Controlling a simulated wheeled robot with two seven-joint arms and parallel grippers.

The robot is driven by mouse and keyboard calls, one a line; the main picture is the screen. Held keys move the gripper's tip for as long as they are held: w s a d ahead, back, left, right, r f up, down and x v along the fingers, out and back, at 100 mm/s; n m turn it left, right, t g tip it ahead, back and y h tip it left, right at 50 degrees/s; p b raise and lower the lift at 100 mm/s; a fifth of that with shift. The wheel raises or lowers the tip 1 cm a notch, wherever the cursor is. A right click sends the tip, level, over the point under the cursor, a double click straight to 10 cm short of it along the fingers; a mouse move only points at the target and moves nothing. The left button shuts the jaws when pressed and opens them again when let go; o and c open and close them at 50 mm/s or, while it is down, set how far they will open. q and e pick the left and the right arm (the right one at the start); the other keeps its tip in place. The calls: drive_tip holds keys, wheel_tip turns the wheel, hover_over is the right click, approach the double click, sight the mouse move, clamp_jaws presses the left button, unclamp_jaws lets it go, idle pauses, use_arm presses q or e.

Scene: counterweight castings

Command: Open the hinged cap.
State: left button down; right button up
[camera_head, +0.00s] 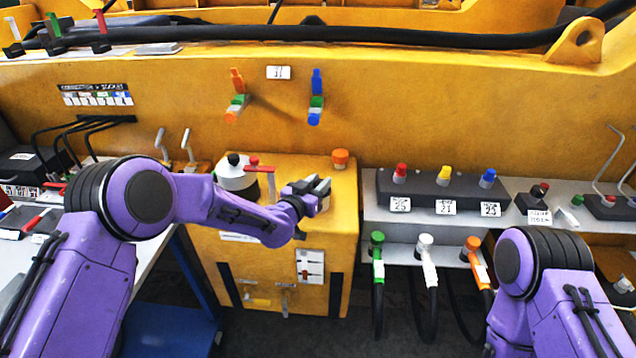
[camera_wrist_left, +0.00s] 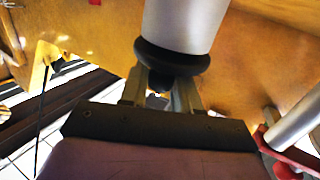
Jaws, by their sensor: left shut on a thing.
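In the left wrist view, a grey cylinder with a thick black rim (camera_wrist_left: 172,60) stands right in front of my left gripper (camera_wrist_left: 160,97). A small dark piece at the rim lies between the two fingers, and the gripper is shut on it. I take this rimmed end for the hinged cap; its hinge is hidden, and I cannot tell how far it is open. In the head view my left gripper (camera_head: 318,187) is over the top of the yellow cabinet (camera_head: 345,215) and covers most of the cylinder. My right gripper is out of view; only the right arm shows, at the lower right.
A red-handled lever (camera_head: 260,169) on a grey post stands close left of the gripper, beside a white round housing (camera_head: 237,180) with a black knob. An orange knob (camera_head: 340,157) is behind. A shelf with coloured plugs (camera_head: 445,177) lies right.

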use_arm(q)
drive_tip(key=r+g+p, duration=0.1)
drive_tip(key=w+n+g+p, duration=0.1)
drive_tip(key=p, duration=0.1)
drive_tip(key=shift+r+y, duration=0.35)
drive_tip(key=shift+y, duration=0.05)
drive_tip(key=shift+w+r+n+g+p, duration=0.2)
drive_tip(key=shift+w+n+g+p, duration=0.1)
drive_tip(key=shift+g+p, duration=0.5)
drive_tip(key=shift+w+r+g+y+p, duration=0.1)
drive_tip(key=shift+w+g+y+p, duration=0.4)
drive_tip(key=shift+g, duration=0.4)
drive_tip(key=shift+n, duration=0.3)
drive_tip(key=c, duration=0.9)
unclamp_jaws()
drive_tip(key=shift+c, duration=0.2)
drive_tip(key=b+v, duration=0.3)
drive_tip(key=v, duration=0.7)
drive_tip(key=shift+s+a, duration=0.2)
